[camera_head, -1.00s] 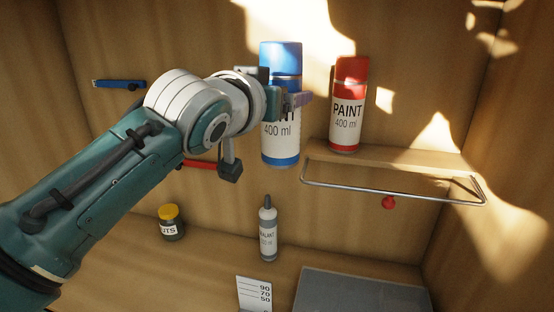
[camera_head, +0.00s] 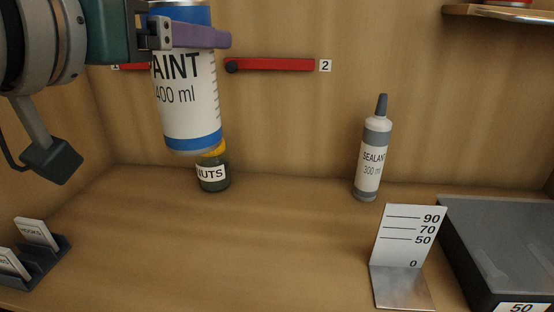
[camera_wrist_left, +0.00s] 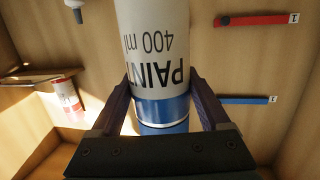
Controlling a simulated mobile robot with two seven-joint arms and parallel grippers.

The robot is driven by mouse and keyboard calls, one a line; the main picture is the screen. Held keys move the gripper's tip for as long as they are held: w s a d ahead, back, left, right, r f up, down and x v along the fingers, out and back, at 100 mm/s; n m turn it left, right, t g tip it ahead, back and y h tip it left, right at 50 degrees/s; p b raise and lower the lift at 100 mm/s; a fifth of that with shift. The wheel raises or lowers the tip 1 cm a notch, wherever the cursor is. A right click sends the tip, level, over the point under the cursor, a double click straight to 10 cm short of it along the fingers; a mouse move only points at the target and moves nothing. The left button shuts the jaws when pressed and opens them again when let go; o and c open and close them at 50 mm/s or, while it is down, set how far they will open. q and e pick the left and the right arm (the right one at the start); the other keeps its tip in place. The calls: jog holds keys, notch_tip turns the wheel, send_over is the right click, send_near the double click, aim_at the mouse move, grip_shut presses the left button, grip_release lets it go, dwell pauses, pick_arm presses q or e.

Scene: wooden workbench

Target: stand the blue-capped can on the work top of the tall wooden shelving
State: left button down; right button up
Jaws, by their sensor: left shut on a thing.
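The blue-capped paint can (camera_head: 186,105) is upright, with a white label and a blue lower band. My left gripper (camera_head: 195,36) is shut on it near its top. The can hangs clear of the wooden work top (camera_head: 150,240) and partly covers the yellow lid of the nuts jar behind it. In the left wrist view the can (camera_wrist_left: 155,50) appears upside down between the two fingers of the left gripper (camera_wrist_left: 165,100). Its cap top is hidden behind the gripper body there. My right gripper is in neither view.
The nuts jar (camera_head: 213,175), sealant bottle (camera_head: 370,155), height gauge (camera_head: 408,240) and grey box (camera_head: 505,240) stand on the work top. A dark holder with cards (camera_head: 38,255) is front left. A red bar (camera_head: 275,65) is on the back wall. The middle front is clear.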

pick_arm(q)
notch_tip(320, 180, down, 20)
jog(key=b, duration=0.4)
jog(key=shift+r+b, duration=0.15)
jog(key=shift+b, duration=0.15)
jog(key=shift+d, duration=0.1)
jog(key=shift+f, duration=0.2)
grip_release()
jog(key=v, duration=1.2)
jog(key=s+a+f+g+y, duration=0.2)
jog(key=s+f+g+y, duration=0.1)
jog(key=s+f+g, duration=0.7)
jog(key=s+g, duration=0.2)
jog(key=s, duration=0.2)
jog(key=shift+s+a+n, duration=0.3)
jog(key=shift+a, duration=0.1)
